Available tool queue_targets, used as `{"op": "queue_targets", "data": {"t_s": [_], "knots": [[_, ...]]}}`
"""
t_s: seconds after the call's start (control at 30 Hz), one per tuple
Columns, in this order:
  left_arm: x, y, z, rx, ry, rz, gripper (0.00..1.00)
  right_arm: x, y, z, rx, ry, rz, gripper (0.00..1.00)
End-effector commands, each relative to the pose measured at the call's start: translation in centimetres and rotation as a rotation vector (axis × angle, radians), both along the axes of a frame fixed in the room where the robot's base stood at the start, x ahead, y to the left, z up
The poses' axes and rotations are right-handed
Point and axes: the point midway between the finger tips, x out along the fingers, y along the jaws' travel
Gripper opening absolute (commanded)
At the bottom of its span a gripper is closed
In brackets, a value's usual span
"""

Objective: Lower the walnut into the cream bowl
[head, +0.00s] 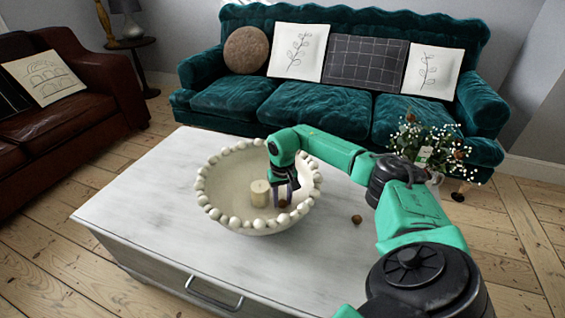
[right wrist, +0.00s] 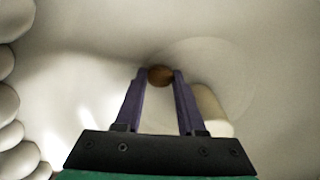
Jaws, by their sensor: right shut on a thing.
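The cream bowl (head: 226,187) with a rim of round beads stands on the white table. My right gripper (head: 283,198) reaches down inside the bowl, over its right part. It is shut on a small brown walnut (head: 282,203). The right wrist view shows the walnut (right wrist: 160,75) between the two purple fingertips (right wrist: 160,77), with the pale bowl inside (right wrist: 85,60) behind it. I cannot tell whether the walnut touches the bowl's bottom. My left gripper is in neither view.
A cream candle (head: 260,198) stands in the bowl just left of my right gripper. Another brown nut (head: 356,219) lies on the white table (head: 140,198), right of the bowl. A vase of flowers (head: 424,155) is at the back right. The table's left side is clear.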

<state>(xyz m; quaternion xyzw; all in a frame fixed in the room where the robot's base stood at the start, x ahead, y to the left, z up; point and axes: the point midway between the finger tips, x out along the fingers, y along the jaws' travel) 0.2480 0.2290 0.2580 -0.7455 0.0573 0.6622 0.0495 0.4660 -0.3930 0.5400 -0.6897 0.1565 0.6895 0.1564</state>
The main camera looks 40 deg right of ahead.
Motion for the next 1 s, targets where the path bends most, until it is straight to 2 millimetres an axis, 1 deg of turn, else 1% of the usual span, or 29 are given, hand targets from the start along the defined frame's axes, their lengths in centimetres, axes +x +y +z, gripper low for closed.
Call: {"op": "queue_targets", "data": {"t_s": [0.07, 0.1, 0.17, 0.57, 0.67, 0.77, 0.87, 1.0], "knots": [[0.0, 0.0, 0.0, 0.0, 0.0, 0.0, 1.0, 0.0, 0.0, 0.0, 0.0, 0.001, 0.0, 0.0], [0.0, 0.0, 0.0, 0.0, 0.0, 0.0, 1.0, 0.0, 0.0, 0.0, 0.0, 0.001, 0.0, 0.5], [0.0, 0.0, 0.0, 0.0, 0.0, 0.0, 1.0, 0.0, 0.0, 0.0, 0.0, 0.001, 0.0, 0.73], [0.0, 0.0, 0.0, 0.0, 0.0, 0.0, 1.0, -0.2, -0.1, -0.1, -0.003, 0.005, -0.001, 0.74], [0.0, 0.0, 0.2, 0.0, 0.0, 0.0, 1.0, -0.1, -0.1, 0.6, -0.002, 0.004, -0.001, 0.74], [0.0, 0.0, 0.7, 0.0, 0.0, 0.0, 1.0, 0.0, -0.1, 2.6, -0.003, 0.0, -0.001, 0.74], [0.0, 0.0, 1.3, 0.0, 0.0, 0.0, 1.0, 0.1, -0.1, 5.5, -0.003, -0.003, -0.001, 0.74], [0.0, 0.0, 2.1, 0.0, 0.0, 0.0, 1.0, 0.1, 0.0, 9.9, -0.001, -0.005, 0.001, 0.74]]}}
